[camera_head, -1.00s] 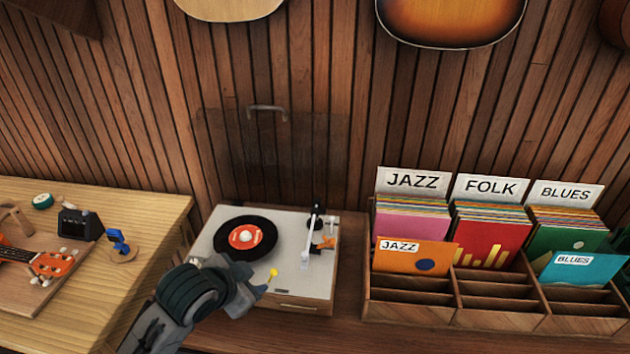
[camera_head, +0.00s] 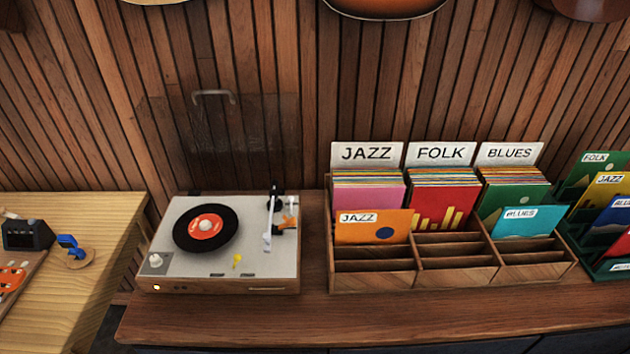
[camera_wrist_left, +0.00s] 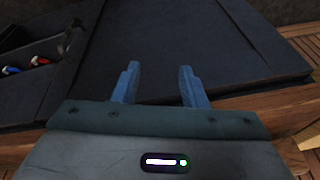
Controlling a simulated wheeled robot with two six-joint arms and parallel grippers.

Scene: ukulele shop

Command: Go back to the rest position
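My left gripper (camera_wrist_left: 160,82) shows in the left wrist view with its two blue fingers apart and nothing between them. Behind the fingers is a dark flat panel (camera_wrist_left: 190,40). Neither gripper shows in the head view now. The turntable (camera_head: 215,272) stands on the wooden counter with its clear lid raised. A black record with a red label (camera_head: 205,228) lies on it. The tonearm (camera_head: 268,225) is at the right of the record. A small light glows at the turntable's front left.
A wooden record crate (camera_head: 375,282) with JAZZ, FOLK and BLUES dividers stands right of the turntable. A green rack (camera_head: 610,268) with sleeves is at the far right. A pale workbench (camera_head: 95,215) with a blue clip-like item (camera_head: 70,243) is at left. The counter front (camera_head: 450,310) is clear.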

